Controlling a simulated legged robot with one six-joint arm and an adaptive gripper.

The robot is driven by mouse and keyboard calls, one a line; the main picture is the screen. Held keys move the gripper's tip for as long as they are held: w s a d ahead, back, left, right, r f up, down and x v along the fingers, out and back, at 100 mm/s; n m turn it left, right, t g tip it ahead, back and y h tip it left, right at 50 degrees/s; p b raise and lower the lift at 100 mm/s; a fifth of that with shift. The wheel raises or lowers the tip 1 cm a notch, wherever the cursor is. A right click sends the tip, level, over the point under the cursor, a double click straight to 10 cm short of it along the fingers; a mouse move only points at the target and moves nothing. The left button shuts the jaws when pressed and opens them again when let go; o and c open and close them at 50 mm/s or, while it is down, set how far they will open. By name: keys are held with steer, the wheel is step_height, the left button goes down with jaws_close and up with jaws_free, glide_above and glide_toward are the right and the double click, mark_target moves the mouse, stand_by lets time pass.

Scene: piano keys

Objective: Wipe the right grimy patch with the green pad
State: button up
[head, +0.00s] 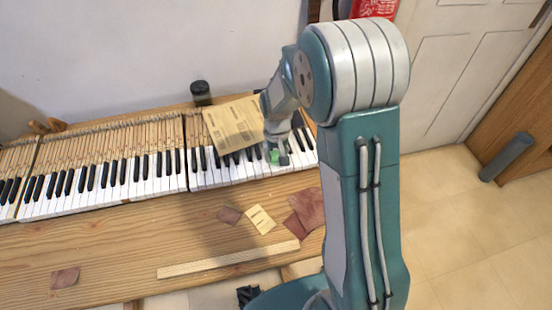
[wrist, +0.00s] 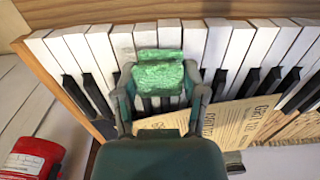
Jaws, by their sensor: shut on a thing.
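The green pad (wrist: 160,75) is held between the two fingers of my gripper (wrist: 161,92) in the wrist view. Its far edge lies over the white keys. In the head view the pad (head: 274,156) is a small green spot below my gripper (head: 277,151), at the right part of the keyboard. The pad appears at or very close to the key surface; contact is hard to tell. Several white keys around and beyond the pad look greyish, a dull grimy area (wrist: 123,44). The pad and fingers hide part of it.
A printed cardboard sheet (head: 234,125) lies over the keys left of my gripper. A dark jar (head: 201,92) stands behind it. Sandpaper pieces (head: 306,209) and a wooden strip (head: 228,260) lie on the bench front. A red object (wrist: 31,160) shows at lower left in the wrist view.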

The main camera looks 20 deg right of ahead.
steer(key=shift+d+r, duration=0.3)
steer(key=shift+r, duration=0.35)
steer(key=shift+d+r, duration=0.25)
steer(key=shift+r, duration=1.1)
steer(key=shift+a+r, duration=0.25)
steer(key=shift+r, duration=0.25)
steer(key=shift+a+r, duration=0.2)
steer(key=shift+r, duration=0.3)
steer(key=shift+d+r, duration=0.1)
steer(key=shift+r, duration=0.05)
steer(key=shift+d, duration=0.1)
steer(key=shift+d, duration=0.1)
